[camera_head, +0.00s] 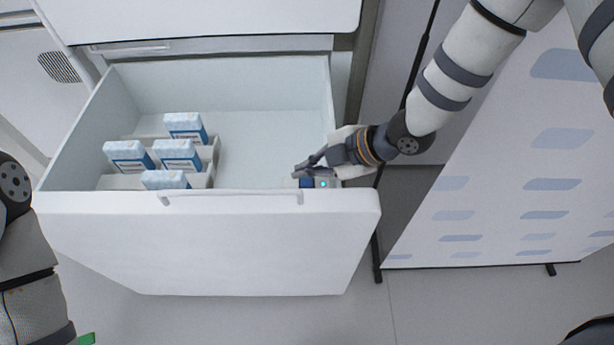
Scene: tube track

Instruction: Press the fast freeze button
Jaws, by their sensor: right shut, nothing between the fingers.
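A small control panel (325,183) sits on the top edge of the open white drawer (205,243), at its front right corner. It has a dark blue part and a small lit cyan spot; I cannot read any label. My right gripper (300,170) is shut and empty, with its fingertips just above the left part of the panel. I cannot tell whether the tips touch it. The gripper partly covers the panel. My left arm shows at the left edge, but its gripper is out of view.
Several blue and white boxes (178,154) stand in a holder at the left inside the drawer; the rest of its floor is clear. A white patterned banner (520,170) stands at the right. A drawer handle (230,196) runs along the front.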

